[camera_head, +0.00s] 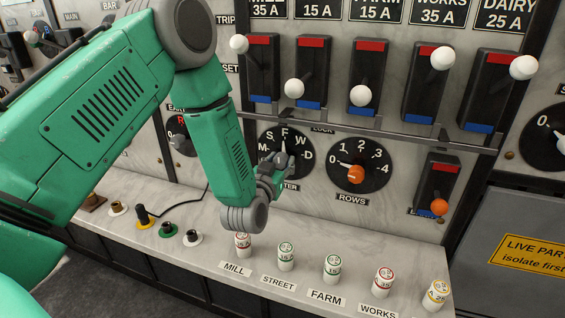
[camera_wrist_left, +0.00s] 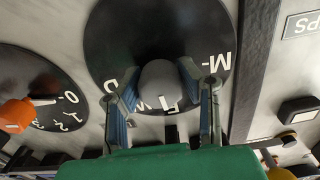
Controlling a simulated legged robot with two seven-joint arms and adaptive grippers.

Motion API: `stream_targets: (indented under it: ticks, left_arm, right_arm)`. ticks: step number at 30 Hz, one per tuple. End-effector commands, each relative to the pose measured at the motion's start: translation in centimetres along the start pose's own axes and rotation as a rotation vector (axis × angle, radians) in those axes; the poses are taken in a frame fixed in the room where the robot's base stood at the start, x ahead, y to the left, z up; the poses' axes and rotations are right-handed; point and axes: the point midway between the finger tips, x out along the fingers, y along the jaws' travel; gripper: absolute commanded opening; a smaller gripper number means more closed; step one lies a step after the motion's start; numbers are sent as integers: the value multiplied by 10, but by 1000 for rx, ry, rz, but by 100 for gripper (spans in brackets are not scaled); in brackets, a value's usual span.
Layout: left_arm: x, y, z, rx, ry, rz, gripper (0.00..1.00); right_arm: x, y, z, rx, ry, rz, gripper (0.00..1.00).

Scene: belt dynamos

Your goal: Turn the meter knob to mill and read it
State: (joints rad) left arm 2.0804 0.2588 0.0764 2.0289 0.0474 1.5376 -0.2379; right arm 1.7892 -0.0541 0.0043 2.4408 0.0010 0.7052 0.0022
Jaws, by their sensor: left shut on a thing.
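The meter dial (camera_head: 296,171) is a black disc lettered M, S, F, W and D, on the marble panel above the word METER. Its knob shows a pale pointer (camera_head: 284,146) that appears to aim up near F. My left gripper (camera_head: 272,172) is in front of the dial and covers its lower left. In the left wrist view, the fingers of my left gripper (camera_wrist_left: 160,88) close on both sides of the grey rounded knob (camera_wrist_left: 160,84). The dial (camera_wrist_left: 150,35) fills the middle there, with M at the right. The meter's reading face cannot be made out. My right gripper is out of view.
The ROWS dial (camera_head: 372,183) with its orange knob (camera_head: 356,174) sits just right. White-knobbed switches (camera_head: 361,95) hang above a metal rail (camera_head: 340,128). Fuses, including MILL (camera_head: 242,243), stand on the ledge (camera_head: 205,215) below. An orange-knobbed switch (camera_head: 439,207) is farther right.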

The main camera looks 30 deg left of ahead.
Motion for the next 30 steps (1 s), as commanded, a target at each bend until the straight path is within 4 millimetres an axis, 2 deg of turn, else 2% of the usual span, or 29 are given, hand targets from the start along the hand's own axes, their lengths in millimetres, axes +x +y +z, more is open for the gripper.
stream_targets:
  ticks: [8,30]
  left_arm:
    - [1,-1,-1,-175,9,-3,3]
    - [0,-2,0,-877,11,-1,3]
  right_arm:
    - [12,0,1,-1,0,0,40]
    - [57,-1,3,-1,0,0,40]
